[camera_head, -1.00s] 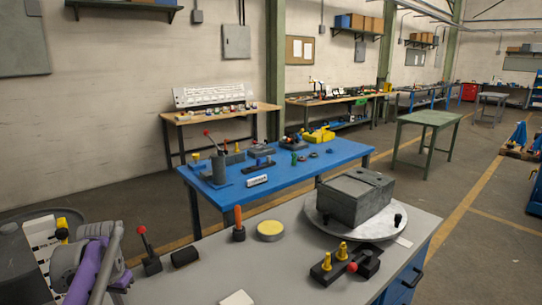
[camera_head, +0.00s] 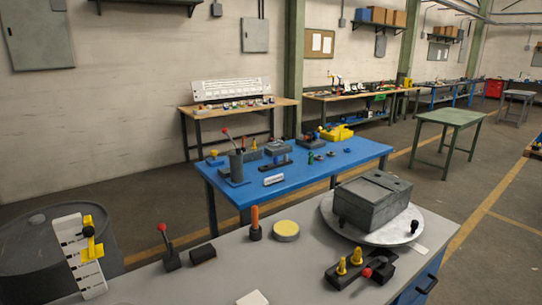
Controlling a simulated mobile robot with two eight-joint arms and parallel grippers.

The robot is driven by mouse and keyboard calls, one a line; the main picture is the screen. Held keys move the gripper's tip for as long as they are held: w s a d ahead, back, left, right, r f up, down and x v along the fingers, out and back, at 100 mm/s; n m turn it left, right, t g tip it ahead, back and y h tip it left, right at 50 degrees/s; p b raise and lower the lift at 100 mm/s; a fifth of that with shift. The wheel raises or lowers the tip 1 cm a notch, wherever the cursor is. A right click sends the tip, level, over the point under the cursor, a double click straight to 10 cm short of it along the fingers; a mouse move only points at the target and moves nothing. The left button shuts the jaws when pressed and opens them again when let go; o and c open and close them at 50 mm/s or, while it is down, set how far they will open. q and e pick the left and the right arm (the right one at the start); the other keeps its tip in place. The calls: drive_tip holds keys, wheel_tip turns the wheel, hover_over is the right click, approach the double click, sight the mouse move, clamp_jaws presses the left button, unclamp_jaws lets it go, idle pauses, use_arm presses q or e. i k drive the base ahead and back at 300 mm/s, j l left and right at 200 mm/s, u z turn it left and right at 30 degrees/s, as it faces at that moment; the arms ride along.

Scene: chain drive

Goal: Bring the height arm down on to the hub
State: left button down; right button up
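A white upright plate with black marks (camera_head: 71,246) stands at the left edge of the grey bench, tilted in the picture. A yellow slider with a black knob (camera_head: 89,230) sits on its right side, near the upper part; this looks like the height arm. I cannot pick out the hub for certain. A dark grey box (camera_head: 371,207) rests on a pale round turntable (camera_head: 335,224) at the bench's right. Neither of my grippers shows in the head view.
On the grey bench stand a red-knobbed lever (camera_head: 168,250), a black block (camera_head: 203,254), an orange-handled tool (camera_head: 255,224), a yellow-topped disc (camera_head: 285,230) and a black fixture with yellow pegs (camera_head: 352,267). A dark drum (camera_head: 30,265) is at left. A blue table (camera_head: 300,172) lies beyond.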

sight(93, 252)
drive_tip(key=u, duration=1.5)
